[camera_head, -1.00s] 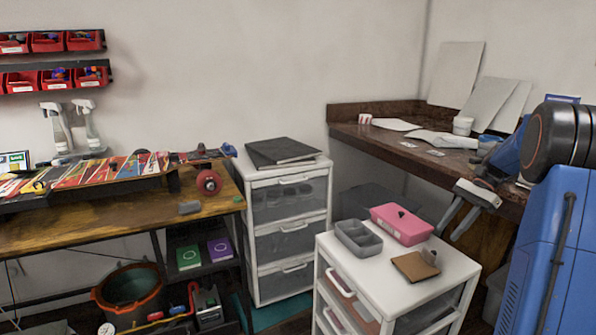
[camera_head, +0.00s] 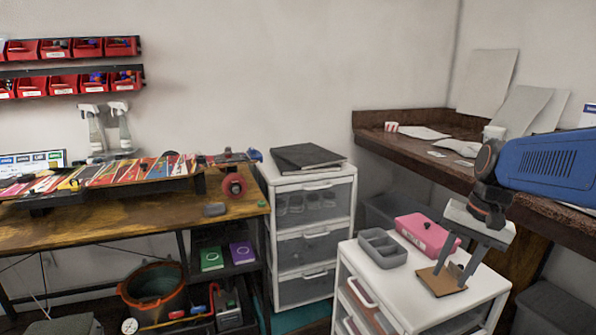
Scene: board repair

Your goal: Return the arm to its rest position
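My blue arm (camera_head: 555,165) reaches in from the right edge. My gripper (camera_head: 453,274) hangs at its end with two grey fingers pointing down and left. The fingers are spread apart and I see nothing held between them. In the picture they overlap a brown pad (camera_head: 437,286) with a small grey piece on it, on the white drawer unit (camera_head: 400,300). I cannot tell how far above the pad the fingertips are.
A pink box (camera_head: 424,233) and a grey divided tray (camera_head: 382,248) stand beside the pad. A taller drawer unit (camera_head: 312,216) stands behind. A dark wooden counter (camera_head: 425,160) runs behind my arm. A workbench (camera_head: 120,221) with skateboard decks is at left.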

